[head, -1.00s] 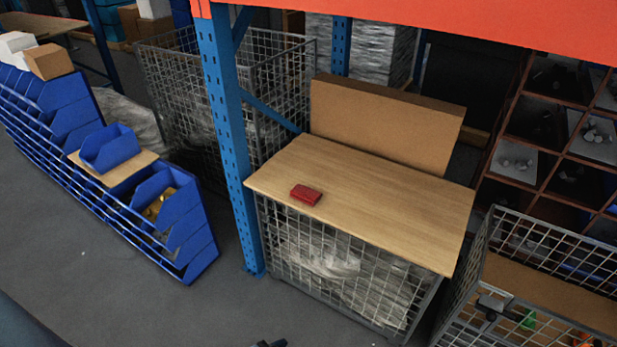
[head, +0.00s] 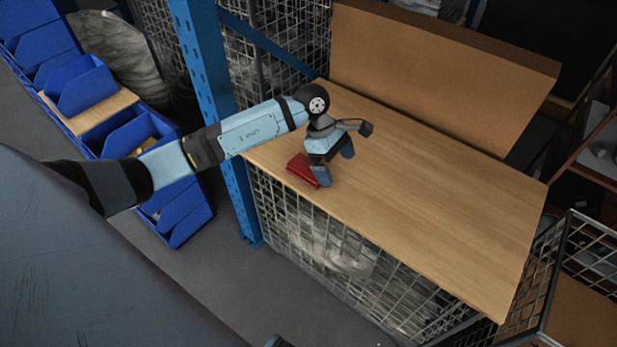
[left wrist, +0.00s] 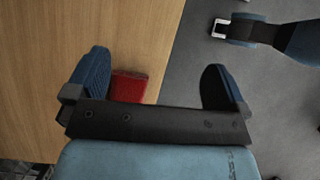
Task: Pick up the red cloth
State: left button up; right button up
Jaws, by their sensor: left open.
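The red cloth (head: 303,169) is a small folded block lying on the wooden tabletop (head: 430,200), close to its front left edge. My left gripper (head: 335,164) is above the tabletop at the cloth, with its fingers pointing down, and partly covers the cloth in the head view. In the left wrist view the left gripper (left wrist: 157,62) is open, and the cloth (left wrist: 130,86) shows between its fingers, close to the left finger. Its lower part is hidden by the gripper body. What looks like my right gripper (left wrist: 222,28) shows over the floor; its jaw state is unclear.
A blue rack post (head: 205,80) stands at the tabletop's left corner. A cardboard box (head: 430,75) stands along the back edge. Blue bins (head: 85,85) are at left, and a wire cage (head: 570,270) is at right. Most of the tabletop is clear.

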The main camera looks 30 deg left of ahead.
aim_at(308, 166)
pick_arm(q)
jog(key=w+a+r+m+y+b, duration=0.1)
jog(key=w+a+y, duration=0.15)
jog(key=a, duration=0.25)
jog(key=w+a+r+y, duration=0.1)
jog(key=a+y, duration=0.2)
jog(key=a, duration=0.2)
notch_tip(308, 166, down, 14)
jog(key=shift+a+r, duration=0.15)
jog(key=shift+r, duration=0.1)
jog(key=c, duration=0.9)
